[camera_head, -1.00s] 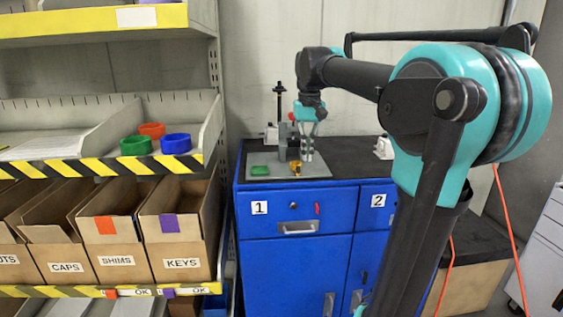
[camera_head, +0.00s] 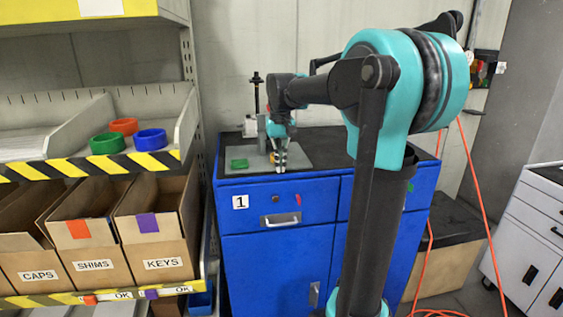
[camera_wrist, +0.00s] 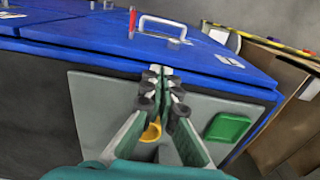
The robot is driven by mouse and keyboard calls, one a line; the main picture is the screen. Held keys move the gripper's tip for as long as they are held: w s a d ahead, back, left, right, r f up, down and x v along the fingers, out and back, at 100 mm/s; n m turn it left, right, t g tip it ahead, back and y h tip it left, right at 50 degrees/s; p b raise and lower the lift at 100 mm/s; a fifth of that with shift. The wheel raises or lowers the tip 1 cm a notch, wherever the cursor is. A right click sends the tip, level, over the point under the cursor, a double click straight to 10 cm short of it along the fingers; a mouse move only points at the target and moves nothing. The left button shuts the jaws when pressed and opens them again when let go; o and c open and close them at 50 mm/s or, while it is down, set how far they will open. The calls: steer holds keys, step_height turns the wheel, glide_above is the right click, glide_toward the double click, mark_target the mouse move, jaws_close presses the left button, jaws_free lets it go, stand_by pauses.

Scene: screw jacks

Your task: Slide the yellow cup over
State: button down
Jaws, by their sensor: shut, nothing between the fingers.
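The small yellow cup (camera_wrist: 151,132) stands on the grey plate (camera_wrist: 95,95) on top of the blue cabinet. In the wrist view it shows between my gripper's finger links, partly covered by them. In the head view my gripper mostly hides it. My gripper (camera_wrist: 160,72) is shut and empty, with its fingertips beyond the cup, by the plate's edge on the drawer-handle side. It also shows in the head view (camera_head: 281,168), low at the plate's front edge. I cannot tell whether it touches the cup. A green square (camera_wrist: 228,128) lies on the plate, apart from the cup.
A dark upright post on a stand (camera_head: 256,95) rises behind the plate. The blue cabinet (camera_head: 275,255) has a drawer handle at its front. Shelving with bins (camera_head: 163,230) stands close on the left. The plate between cup and green square looks clear.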

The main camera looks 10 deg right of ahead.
steer(key=shift+w, duration=0.7)
steer(key=w, duration=0.9)
steer(key=shift+s, duration=0.1)
